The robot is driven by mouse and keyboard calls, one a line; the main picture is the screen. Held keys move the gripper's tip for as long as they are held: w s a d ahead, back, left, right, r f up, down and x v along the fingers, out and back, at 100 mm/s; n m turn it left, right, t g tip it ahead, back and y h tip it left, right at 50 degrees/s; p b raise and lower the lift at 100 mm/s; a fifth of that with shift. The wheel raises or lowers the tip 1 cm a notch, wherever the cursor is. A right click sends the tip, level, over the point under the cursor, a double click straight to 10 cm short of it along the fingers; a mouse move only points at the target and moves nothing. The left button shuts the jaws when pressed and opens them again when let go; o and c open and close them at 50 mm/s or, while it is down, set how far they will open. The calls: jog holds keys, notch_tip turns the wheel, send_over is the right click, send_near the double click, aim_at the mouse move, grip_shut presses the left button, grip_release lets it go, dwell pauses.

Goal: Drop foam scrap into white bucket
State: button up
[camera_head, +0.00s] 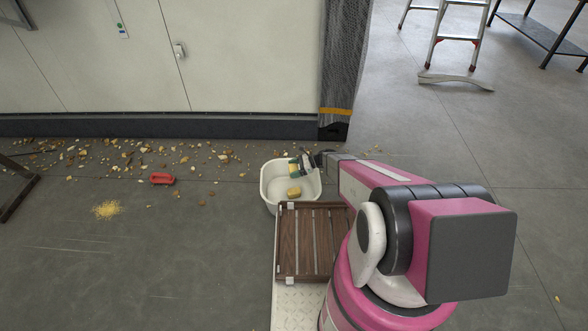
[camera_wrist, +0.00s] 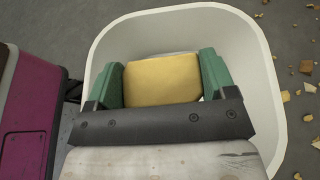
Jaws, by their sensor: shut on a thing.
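The white bucket (camera_head: 272,186) stands on the floor beyond the wooden slatted platform. My gripper (camera_head: 293,169) is over the bucket, its green fingers pointing down into the opening. In the wrist view, my gripper (camera_wrist: 162,84) is shut on a yellow foam scrap (camera_wrist: 162,78), with a green finger on each side of it. The bucket's rim (camera_wrist: 262,50) surrounds the fingers there. In the head view a yellow piece (camera_head: 294,192) shows inside the bucket, below the fingers; I cannot tell whether it is a separate piece. The bucket's floor is mostly hidden in the wrist view.
The slatted wooden platform (camera_head: 311,240) is close in front of the bucket. Crumbs and chips litter the floor along the wall, with a red object (camera_head: 162,178) and a yellow pile (camera_head: 107,209) at left. A stepladder (camera_head: 455,38) stands at the back right. The right floor is mostly clear.

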notch_tip(320, 180, down, 6)
jog(key=shift+r, duration=0.1)
dwell(0.4)
jog(key=o, duration=0.8)
jog(key=shift+o, duration=0.2)
jog(key=v, duration=1.1)
